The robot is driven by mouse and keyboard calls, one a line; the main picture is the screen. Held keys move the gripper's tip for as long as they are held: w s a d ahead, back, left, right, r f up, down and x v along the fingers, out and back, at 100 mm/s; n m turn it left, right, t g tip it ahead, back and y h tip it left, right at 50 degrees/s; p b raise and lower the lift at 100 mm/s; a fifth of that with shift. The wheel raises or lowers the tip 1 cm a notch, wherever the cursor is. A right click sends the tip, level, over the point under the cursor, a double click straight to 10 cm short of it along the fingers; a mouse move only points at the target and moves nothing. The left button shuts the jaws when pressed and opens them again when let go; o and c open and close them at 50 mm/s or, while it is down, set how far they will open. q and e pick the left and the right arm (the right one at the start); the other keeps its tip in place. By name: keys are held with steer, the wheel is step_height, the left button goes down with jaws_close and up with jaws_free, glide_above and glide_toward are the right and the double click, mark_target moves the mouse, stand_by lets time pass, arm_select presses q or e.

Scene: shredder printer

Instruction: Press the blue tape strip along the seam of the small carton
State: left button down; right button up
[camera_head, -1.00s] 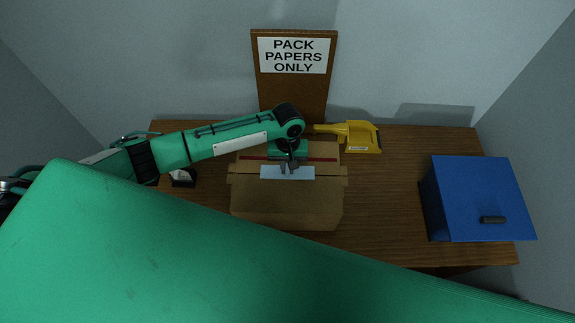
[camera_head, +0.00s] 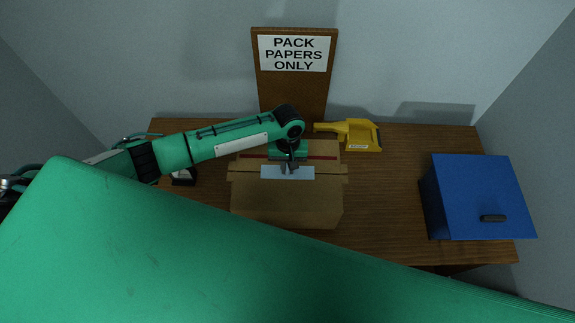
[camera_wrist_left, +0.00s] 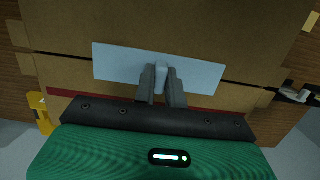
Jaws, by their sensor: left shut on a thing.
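The small carton (camera_head: 287,205) is a brown box on the wooden table, with a dark seam across its top. A pale blue tape strip (camera_head: 302,172) lies along or just over the seam; in the left wrist view the strip (camera_wrist_left: 205,74) is slightly tilted against the seam (camera_wrist_left: 250,86). I cannot tell whether it is stuck down. My left gripper (camera_head: 290,168) is shut on the strip near its middle; its fingers (camera_wrist_left: 162,84) also show in the wrist view. A red line (camera_head: 318,157) crosses the carton behind the strip. My right gripper is not in view.
A yellow tape dispenser (camera_head: 358,136) stands behind the carton to the right. A blue box with a dark handle (camera_head: 465,198) is at the right. A board with a sign (camera_head: 293,54) stands at the back. A small dark object (camera_head: 183,178) lies left of the carton.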

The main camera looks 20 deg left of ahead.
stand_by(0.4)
arm_select(q)
steer(key=c, duration=1.4)
jaws_free()
steer(key=shift+w+r, duration=0.15)
steer(key=shift+r, duration=0.25)
steer(key=shift+w+a+r+b, duration=0.1)
steer(key=shift+w+r+b, duration=0.4)
steer(key=shift+r, duration=1.65)
steer(key=shift+w+a+r+b, duration=0.1)
steer(key=shift+r+b, duration=0.75)
steer(key=shift+r, duration=1.25)
steer(key=shift+w+a+r+b, duration=0.2)
steer(key=shift+r+b, duration=0.5)
steer(key=shift+r, duration=1.45)
steer(key=shift+d, duration=0.15)
